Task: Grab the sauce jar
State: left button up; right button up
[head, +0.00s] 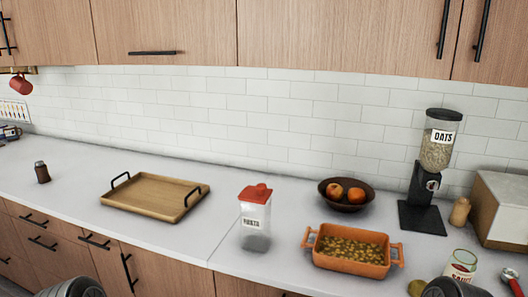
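The sauce jar (461,264) stands upright on the white counter near the bottom right of the head view. It is a clear jar with a pale greenish rim and a white label with red print, partly readable as "SAUCE". Its lower part is hidden by a dark rounded part of my own arm at the bottom edge. A similar dark part of mine shows at the bottom left. Neither gripper's fingers are in view, and nothing is seen touching the jar.
An orange casserole (350,262) stands left of the jar. Behind are an oats dispenser (436,150), a small wooden shaker (460,212) and a fruit bowl (346,204). A pasta container (255,220) and wooden tray (155,198) are further left. A red-handled utensil (514,282) lies right.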

aim_at(461, 266)
jog(key=z, duration=1.4)
